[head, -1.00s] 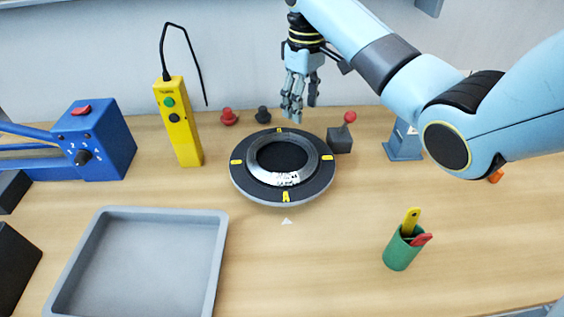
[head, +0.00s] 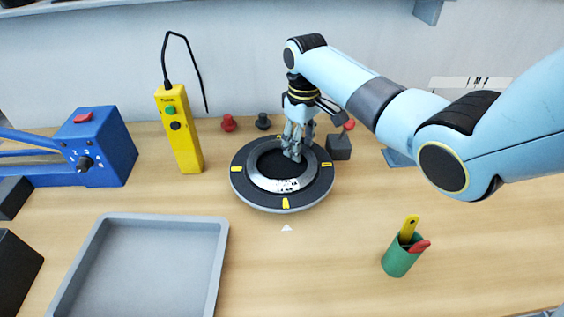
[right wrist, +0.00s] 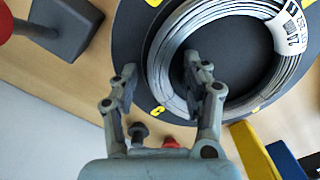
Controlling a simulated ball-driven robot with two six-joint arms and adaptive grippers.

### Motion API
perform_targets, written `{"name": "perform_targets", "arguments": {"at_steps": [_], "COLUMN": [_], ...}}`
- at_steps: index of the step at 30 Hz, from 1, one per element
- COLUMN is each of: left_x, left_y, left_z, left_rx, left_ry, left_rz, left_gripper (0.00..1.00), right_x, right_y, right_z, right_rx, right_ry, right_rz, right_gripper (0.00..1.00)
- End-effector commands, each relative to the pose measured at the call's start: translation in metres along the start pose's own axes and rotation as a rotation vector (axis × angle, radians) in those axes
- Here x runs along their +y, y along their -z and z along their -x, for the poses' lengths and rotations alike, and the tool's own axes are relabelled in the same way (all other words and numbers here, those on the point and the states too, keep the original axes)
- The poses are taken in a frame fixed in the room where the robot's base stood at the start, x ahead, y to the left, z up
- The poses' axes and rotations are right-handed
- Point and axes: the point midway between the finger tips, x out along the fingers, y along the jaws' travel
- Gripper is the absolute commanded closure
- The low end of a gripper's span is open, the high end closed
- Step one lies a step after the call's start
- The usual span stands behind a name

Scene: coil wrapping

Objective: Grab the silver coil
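The silver coil (head: 263,182) lies flat on a round black turntable (head: 242,190) with yellow marks, and a white label is on its near side. It also shows in the right wrist view (right wrist: 168,62). My right gripper (head: 295,152) is at the coil's far right side, pointing down. In the right wrist view my right gripper (right wrist: 158,80) is open, one finger over the coil's inner opening and the other outside its ring, with the coil's band between them. Whether the fingers touch the coil cannot be told. My left gripper is not in view.
A grey tray (head: 217,260) is at the front left. A yellow pendant (head: 180,135) and blue machine (head: 100,145) stand at left. A lever box (head: 339,147) is close right of the turntable. A green cup (head: 400,258) stands front right, with clear table between.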

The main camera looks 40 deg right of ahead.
Motion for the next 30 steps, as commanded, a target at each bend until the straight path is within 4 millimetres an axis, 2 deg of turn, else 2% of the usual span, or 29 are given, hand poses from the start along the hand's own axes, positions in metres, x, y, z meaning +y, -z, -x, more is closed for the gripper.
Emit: {"name": "perform_targets", "arguments": {"at_steps": [1, 10, 25, 30], "left_x": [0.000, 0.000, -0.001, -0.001], "left_y": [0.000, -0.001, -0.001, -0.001], "left_z": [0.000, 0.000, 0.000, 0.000], "left_rx": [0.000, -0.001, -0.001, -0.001], "left_ry": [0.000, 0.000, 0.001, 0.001], "left_rz": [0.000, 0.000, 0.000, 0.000], "left_gripper": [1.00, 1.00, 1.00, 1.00], "right_x": [0.000, 0.000, 0.001, 0.001], "right_y": [0.000, 0.000, 0.001, 0.001], "right_z": [0.000, 0.000, 0.002, 0.013], "right_rx": [0.000, 0.000, 0.002, 0.004], "right_ry": [0.000, 0.000, -0.001, -0.001], "right_rz": [0.000, 0.000, 0.000, 0.000], "right_gripper": [0.62, 1.00, 1.00, 1.00]}}
